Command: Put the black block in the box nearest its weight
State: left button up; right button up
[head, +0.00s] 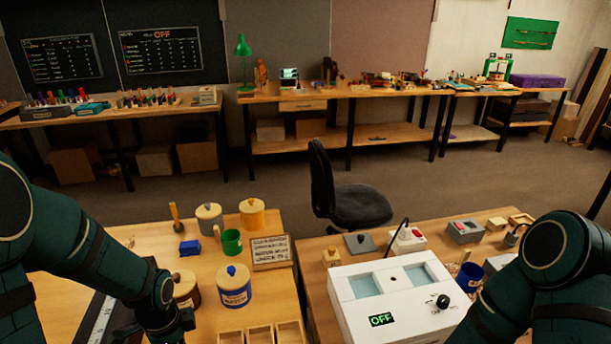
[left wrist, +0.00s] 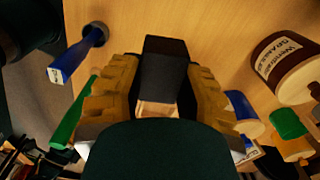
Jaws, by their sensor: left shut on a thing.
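The black block (left wrist: 165,62) is between the tan finger pads of my left gripper (left wrist: 160,78) in the left wrist view, and the gripper is shut on it. A bare wooden surface lies beyond it. In the head view the left hand is at the bottom edge, largely cut off, and I cannot make out the block there. Three open wooden boxes, left (head: 230,338), middle (head: 260,335) and right (head: 289,331), stand side by side at the bottom edge, partly cut off. My right arm enters at the right; its gripper is not in view.
A white device (head: 350,299) with an OFF display stands on the right table. Around the boxes are a blue-labelled jar (head: 234,290), a brown jar (head: 187,292), a green mug (head: 231,243), a blue block (head: 190,248) and a sign (head: 271,252). A chair (head: 350,205) stands behind.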

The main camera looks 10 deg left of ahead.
pick_arm(q)
jog(key=w+d+r+n+p, duration=0.2)
jog(key=w+d+n+p, duration=0.1)
jog(key=d+n, duration=0.3)
jog(key=w+d+r+n+p, duration=0.3)
jog(key=d+n+p, duration=0.1)
jog(key=d+n, duration=0.2)
jog(key=shift+d+r+n, duration=0.25)
jog(key=shift+d+n, duration=0.05)
jog(key=shift+d, duration=0.3)
pick_arm(e)
notch_tip(320, 180, up, 8)
jog(key=w, duration=0.1)
jog(key=shift+w+d+t, duration=0.25)
jog(key=shift+w+t, duration=0.05)
jog(key=shift+w, duration=0.05)
pick_arm(q)
jog(key=shift+f, duration=0.1)
pick_arm(e)
jog(key=shift+f, duration=0.2)
